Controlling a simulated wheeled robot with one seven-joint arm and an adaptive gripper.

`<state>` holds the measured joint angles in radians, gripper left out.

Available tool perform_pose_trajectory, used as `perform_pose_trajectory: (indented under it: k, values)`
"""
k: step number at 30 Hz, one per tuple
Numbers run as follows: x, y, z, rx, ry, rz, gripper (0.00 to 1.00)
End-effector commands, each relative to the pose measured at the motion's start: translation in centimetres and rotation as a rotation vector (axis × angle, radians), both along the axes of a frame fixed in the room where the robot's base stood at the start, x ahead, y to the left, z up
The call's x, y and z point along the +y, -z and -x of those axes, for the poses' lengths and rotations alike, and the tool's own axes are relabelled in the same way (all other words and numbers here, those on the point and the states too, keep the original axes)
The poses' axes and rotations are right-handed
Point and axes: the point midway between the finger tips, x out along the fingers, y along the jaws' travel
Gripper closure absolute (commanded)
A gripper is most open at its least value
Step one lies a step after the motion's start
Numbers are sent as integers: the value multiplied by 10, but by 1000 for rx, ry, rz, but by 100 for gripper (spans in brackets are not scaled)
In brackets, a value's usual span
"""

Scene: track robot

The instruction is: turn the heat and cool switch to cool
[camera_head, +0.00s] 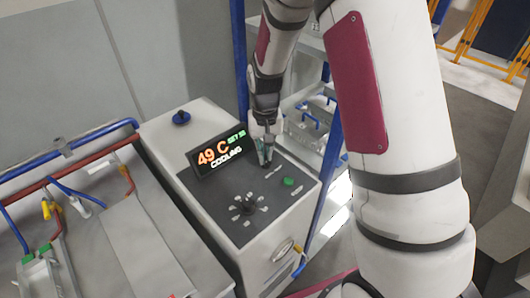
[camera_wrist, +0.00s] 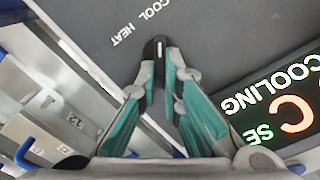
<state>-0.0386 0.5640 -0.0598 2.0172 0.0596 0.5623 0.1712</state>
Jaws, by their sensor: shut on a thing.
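The heat and cool switch (camera_wrist: 155,47) is a small black knob with a pale line on its top, on a dark panel in the wrist view. The labels COOL and HEAT (camera_wrist: 130,32) are printed beside it. My gripper (camera_wrist: 157,52) has its fingertips closed around the knob. In the head view my gripper (camera_head: 266,163) points down at the panel's back right, and its fingers hide most of the switch. The lit display (camera_head: 220,153) reads 49 C, SET and COOLING; the set number is too small to read surely.
A green button (camera_head: 288,182) and a dial (camera_head: 248,205) with pale marks around it are on the same panel (camera_head: 225,222). A blue knob (camera_head: 181,118) stands on the cabinet behind. Blue and red pipes (camera_head: 70,160) run at left. A blue post (camera_head: 330,185) stands right of the cabinet.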

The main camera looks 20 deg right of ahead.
Motion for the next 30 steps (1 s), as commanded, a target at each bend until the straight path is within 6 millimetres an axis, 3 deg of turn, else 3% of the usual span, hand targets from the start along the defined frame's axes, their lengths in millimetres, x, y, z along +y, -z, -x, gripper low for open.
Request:
perform_pose_trajectory:
  k: [4, 7, 20, 30]
  values:
    - [0, -1, -1, -2, 1, -1, 100]
    - [0, -1, -1, -2, 0, -1, 72]
    - [0, -9, -1, -3, -1, 0, 72]
    - [0, -72, -1, -6, 0, -1, 72]
